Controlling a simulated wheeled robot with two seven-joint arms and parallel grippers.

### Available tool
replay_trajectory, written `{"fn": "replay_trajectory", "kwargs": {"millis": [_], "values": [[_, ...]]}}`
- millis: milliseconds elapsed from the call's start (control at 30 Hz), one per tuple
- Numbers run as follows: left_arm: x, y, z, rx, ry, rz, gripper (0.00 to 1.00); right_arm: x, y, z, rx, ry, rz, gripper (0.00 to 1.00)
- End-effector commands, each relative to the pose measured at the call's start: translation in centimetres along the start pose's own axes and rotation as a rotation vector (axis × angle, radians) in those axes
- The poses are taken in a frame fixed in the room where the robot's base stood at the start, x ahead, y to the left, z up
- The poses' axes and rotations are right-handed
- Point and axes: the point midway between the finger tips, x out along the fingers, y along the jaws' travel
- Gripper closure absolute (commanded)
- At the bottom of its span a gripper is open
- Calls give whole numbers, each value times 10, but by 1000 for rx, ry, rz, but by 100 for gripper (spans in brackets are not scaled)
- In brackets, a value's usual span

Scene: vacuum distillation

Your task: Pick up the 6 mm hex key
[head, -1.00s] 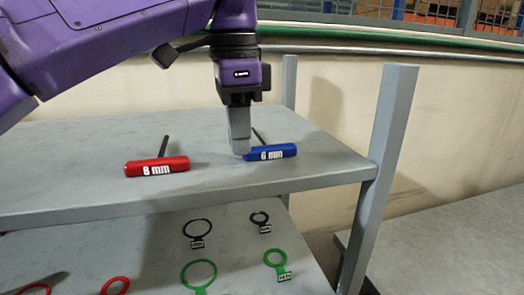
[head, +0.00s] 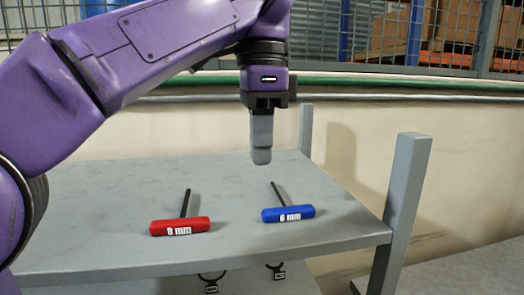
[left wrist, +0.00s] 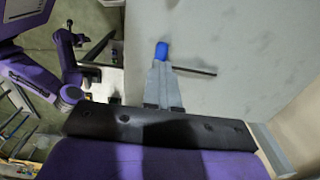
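The 6 mm hex key (head: 288,214) lies on the grey upper shelf, its blue handle toward the front and its black shaft pointing back. My left gripper (head: 261,160) points down above and slightly behind it, clear of the shelf and not holding it. In the left wrist view its fingers (left wrist: 161,66) lie together, shut and empty. Beyond them show part of the blue handle (left wrist: 161,50) and the dark shaft (left wrist: 195,71); the fingers hide the rest. In that view, purple parts of mine stand at the left, but my right gripper's state is unclear.
The red 8 mm hex key (head: 180,227) lies to the left on the same shelf (head: 110,205). A grey post (head: 405,195) rises at the shelf's front right corner, another (head: 306,130) at the back. A wall stands behind. Black rings lie on the level below.

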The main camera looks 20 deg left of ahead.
Motion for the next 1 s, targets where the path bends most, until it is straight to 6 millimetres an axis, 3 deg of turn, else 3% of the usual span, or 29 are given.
{"fn": "replay_trajectory", "kwargs": {"millis": [33, 200, 267, 300, 833, 1000], "values": [[0, 0, 0, 0, 0, 0, 99, 0, 0, 0, 0, 0, 0, 57], [0, 0, 0, 0, 1, -1, 44, 0, 0, 0, 0, 0, 0, 57], [0, 0, 0, 0, 1, -1, 24, 0, 0, 0, 0, 0, 0, 57], [0, 0, 0, 0, 1, -1, 20, 0, 0, 0, 0, 0, 0, 57], [1, 0, 0, -1, 1, -2, 20, 1, 0, 0, 0, 0, 0, 57], [26, 0, 1, 2, 0, 0, 20, 18, -2, 8, 0, 0, 0, 57]]}}
